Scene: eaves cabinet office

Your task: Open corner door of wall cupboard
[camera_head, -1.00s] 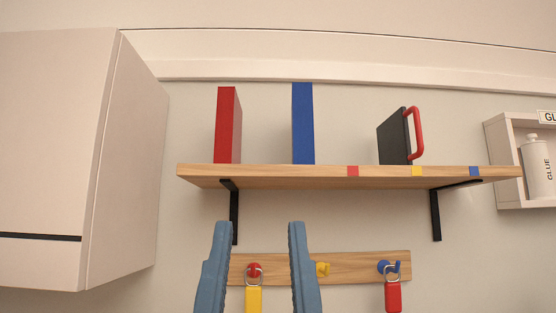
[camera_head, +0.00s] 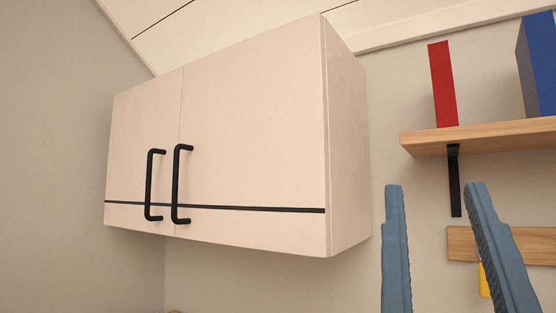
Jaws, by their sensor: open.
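The white wall cupboard (camera_head: 250,130) hangs in the left and middle of the head view. It has two doors, both shut. The corner door (camera_head: 138,130) is the left one, near the room's corner, with a black bar handle (camera_head: 151,185) at its right edge. The other door (camera_head: 260,120) has a black bar handle (camera_head: 177,185) at its left edge, close beside the first. My gripper (camera_head: 432,190) is open and empty, its two blue fingers pointing up, at the lower right, to the right of the cupboard and apart from both handles.
A wooden shelf (camera_head: 480,138) on a black bracket (camera_head: 455,180) carries a red block (camera_head: 442,85) and a blue block (camera_head: 540,65) at the right. A wooden hook rail (camera_head: 462,244) is partly hidden behind my gripper. A sloped ceiling (camera_head: 230,30) lies above the cupboard.

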